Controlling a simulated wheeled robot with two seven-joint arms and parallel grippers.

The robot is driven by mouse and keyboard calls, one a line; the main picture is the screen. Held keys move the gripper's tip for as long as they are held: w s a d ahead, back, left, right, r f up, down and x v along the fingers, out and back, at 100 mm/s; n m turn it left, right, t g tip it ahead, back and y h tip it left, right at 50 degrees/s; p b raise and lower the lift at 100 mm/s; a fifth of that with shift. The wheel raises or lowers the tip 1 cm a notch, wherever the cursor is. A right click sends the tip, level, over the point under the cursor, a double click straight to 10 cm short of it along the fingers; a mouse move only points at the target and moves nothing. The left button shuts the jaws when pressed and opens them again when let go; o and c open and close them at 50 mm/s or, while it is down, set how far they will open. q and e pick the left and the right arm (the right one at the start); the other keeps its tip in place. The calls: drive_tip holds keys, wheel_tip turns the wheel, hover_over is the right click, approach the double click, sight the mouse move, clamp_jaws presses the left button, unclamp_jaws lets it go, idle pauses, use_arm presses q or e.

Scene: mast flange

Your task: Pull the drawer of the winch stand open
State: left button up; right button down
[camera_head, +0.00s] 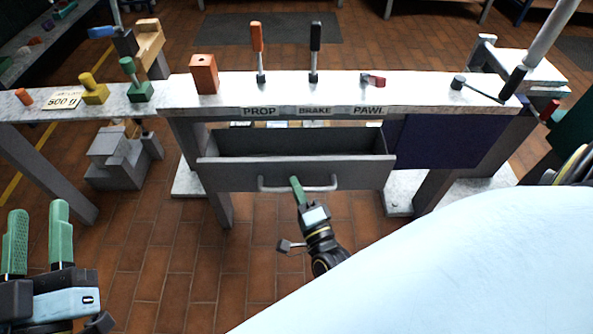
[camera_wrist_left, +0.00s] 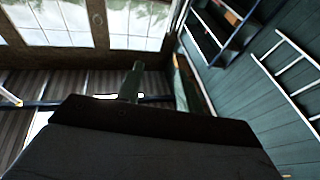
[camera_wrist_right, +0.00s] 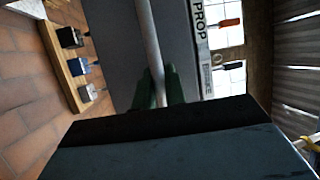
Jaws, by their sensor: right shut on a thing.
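The grey drawer (camera_head: 230,176) of the winch stand (camera_head: 430,92) is pulled out part way, and its dark inside shows from above. A light metal bar handle (camera_head: 325,187) runs along its front. My right gripper (camera_head: 296,190) is at the middle of this handle. In the right wrist view its green fingers (camera_wrist_right: 160,88) close on both sides of the handle bar (camera_wrist_right: 150,50). My left gripper (camera_head: 38,238) is at the lower left, away from the stand, with its two green fingers apart and nothing between them.
On the stand top are an orange block (camera_head: 204,74), an orange lever (camera_head: 257,50), a black lever (camera_head: 315,50) and a red pawl piece (camera_head: 373,80). Floor before the drawer is free.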

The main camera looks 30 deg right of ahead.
drive_tip(key=c, duration=1.5)
unclamp_jaws()
drive_tip(key=shift+o, duration=0.2)
drive_tip(key=shift+s, duration=0.1)
